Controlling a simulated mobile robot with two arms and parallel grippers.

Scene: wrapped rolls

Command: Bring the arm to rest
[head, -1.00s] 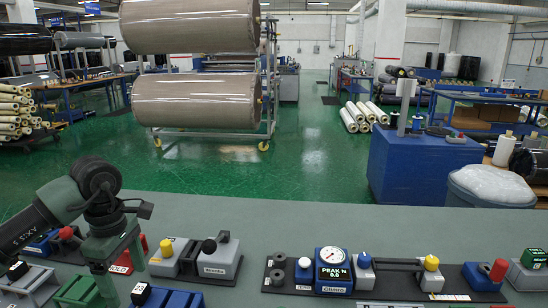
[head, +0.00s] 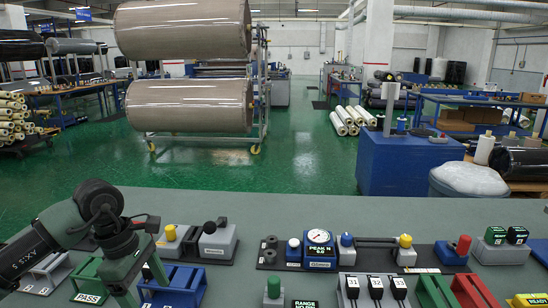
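My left arm comes in from the left in the head view, dark green and black, bent at a round joint and pointing down over the grey bench (head: 290,208). Its lower part (head: 124,268) stands in front of a blue rack (head: 185,278) and beside a green tray marked PASS (head: 88,292). The fingertips are not clear against the racks, so I cannot tell whether that gripper is open or shut. Nothing is visibly held. My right arm and gripper are not in view.
A gauge fixture (head: 318,240) with a blue and a yellow knob sits mid-bench. A grey block with a black knob (head: 216,240) stands left of it. The bench's back strip is bare.

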